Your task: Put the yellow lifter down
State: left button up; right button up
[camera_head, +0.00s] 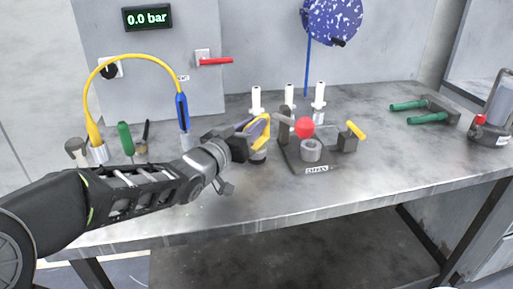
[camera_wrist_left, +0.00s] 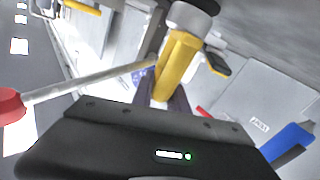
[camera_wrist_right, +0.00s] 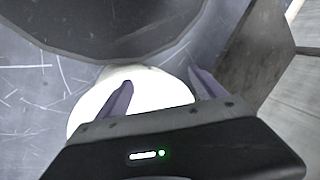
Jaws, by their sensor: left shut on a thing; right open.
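The yellow lifter (camera_head: 263,136) is at the tip of my left gripper (camera_head: 256,130), above the middle of the bench. In the left wrist view its yellow body (camera_wrist_left: 175,65) stands between the purple fingers (camera_wrist_left: 163,95), which are shut on it. A pale cylinder with a dark end adjoins the lifter at the top of that view. In the head view a small dark-and-grey piece sits just below the lifter; I cannot tell whether it touches the bench. My right gripper (camera_wrist_right: 158,95) is open, outside the head view, with a white round thing (camera_wrist_right: 135,95) behind its fingers.
Just right of the left gripper is a dark fixture (camera_head: 315,169) with a red ball lever (camera_head: 305,128) and yellow handle (camera_head: 356,130). Several white-topped bottles (camera_head: 289,92) stand behind. A blue connector (camera_head: 183,112) on a yellow hose is left. Green handles (camera_head: 428,118) lie right. The front bench strip is clear.

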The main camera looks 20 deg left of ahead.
pick_arm(q)
grip_shut()
dwell(0.7)
jog(key=shift+r, duration=0.15)
jog(key=shift+r, duration=0.1)
jog(key=shift+r+p, duration=0.35)
jog(key=shift+r, duration=1.5)
jog(key=s+a, duration=0.2)
jog(key=s, duration=1.5)
jog(key=shift+s+a+f+b, duration=0.25)
jog(key=shift+s+a+b, duration=0.05)
jog(key=shift+s+b, duration=0.05)
